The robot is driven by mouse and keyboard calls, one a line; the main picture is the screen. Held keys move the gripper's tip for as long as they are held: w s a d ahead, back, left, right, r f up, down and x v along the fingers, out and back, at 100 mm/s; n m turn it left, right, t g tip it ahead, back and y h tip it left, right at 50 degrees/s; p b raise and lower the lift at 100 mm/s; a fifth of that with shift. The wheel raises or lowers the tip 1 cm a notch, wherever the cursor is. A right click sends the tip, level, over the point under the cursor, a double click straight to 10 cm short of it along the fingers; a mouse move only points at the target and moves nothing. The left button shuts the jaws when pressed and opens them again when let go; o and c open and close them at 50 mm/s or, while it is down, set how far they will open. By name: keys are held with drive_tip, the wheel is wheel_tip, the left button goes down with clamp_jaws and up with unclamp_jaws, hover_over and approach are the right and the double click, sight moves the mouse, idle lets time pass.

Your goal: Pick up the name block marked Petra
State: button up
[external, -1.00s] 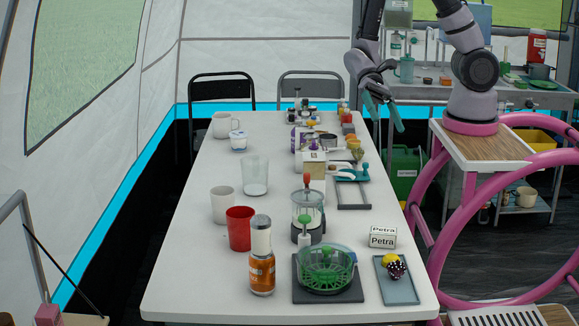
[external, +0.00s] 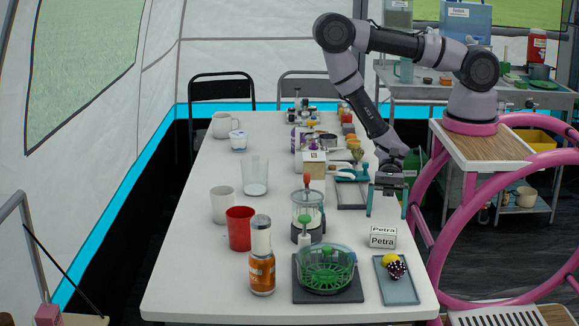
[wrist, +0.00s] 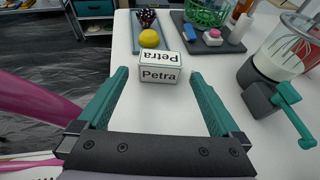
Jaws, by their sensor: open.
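The white name block marked Petra (external: 383,238) lies on the right side of the white table, with the name on its top and its front face. In the wrist view the block (wrist: 160,67) is ahead of my gripper, centred between the fingers but beyond their tips. My gripper (external: 387,202) is open and empty, pointing down above the table, a little behind the block in the external view. Its two green fingers (wrist: 159,80) show wide apart in the wrist view and do not touch the block.
A blue-grey tray (external: 401,291) with a yellow ball (external: 390,260) and a dark spotted thing lies just in front of the block. A green basket (external: 326,270) on a dark mat and a blender-like jar (external: 307,212) stand to the left.

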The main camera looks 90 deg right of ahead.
sight(384, 227)
drive_tip(key=x, duration=0.8)
drive_tip(key=shift+w, duration=0.1)
drive_tip(key=c, duration=1.1)
